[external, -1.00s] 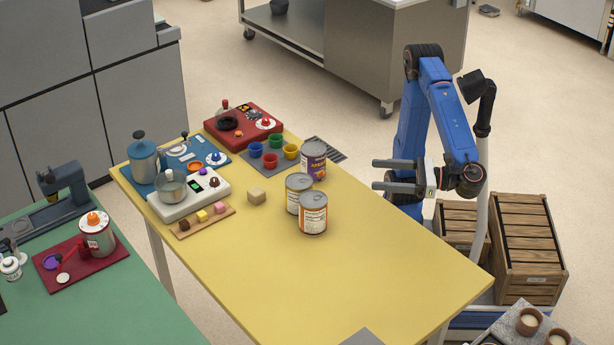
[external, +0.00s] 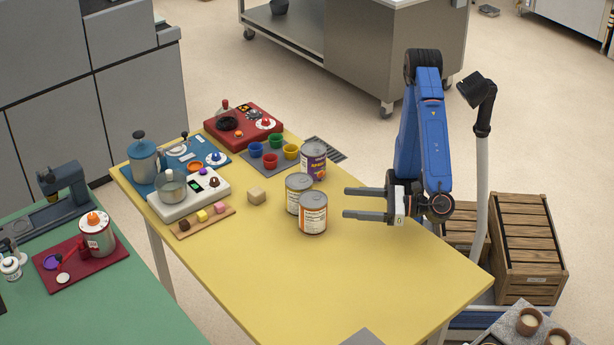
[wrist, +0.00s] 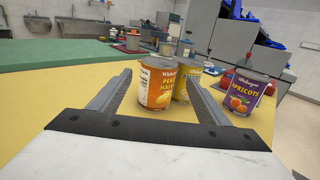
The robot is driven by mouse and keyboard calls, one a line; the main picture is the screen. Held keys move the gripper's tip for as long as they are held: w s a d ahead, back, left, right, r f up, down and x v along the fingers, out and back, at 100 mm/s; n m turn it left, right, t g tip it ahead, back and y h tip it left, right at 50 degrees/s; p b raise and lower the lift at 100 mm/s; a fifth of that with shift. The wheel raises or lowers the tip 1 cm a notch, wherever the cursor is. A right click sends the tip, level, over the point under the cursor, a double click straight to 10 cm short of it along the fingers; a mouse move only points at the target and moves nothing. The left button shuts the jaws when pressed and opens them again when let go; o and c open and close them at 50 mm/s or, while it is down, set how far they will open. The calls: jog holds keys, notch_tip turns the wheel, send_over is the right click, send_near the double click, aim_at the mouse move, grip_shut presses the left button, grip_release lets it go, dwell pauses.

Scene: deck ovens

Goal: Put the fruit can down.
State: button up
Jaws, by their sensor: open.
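Three fruit cans stand upright on the yellow table (external: 262,268). The peach can (external: 312,213) is nearest my gripper; its orange label also shows in the wrist view (wrist: 158,86). A can with a yellow label (external: 298,192) stands close beside it and is partly hidden behind it in the wrist view (wrist: 181,88). The purple apricots can (external: 313,160) stands further back, and to the right in the wrist view (wrist: 243,95). My gripper (external: 347,202) is open and empty, to the right of the cans, its fingers pointing toward the peach can without touching it.
A beige block (external: 257,196) and a wooden board of small coloured blocks (external: 203,221) lie left of the cans. Colored cups (external: 270,160) stand behind. Wooden crates (external: 523,248) stand at right.

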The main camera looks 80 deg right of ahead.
aim_at(320, 199)
jog(key=shift+w+r, duration=0.1)
jog(key=shift+w, duration=4.9)
jog(key=c, duration=1.7)
jog(key=shift+r, duration=0.1)
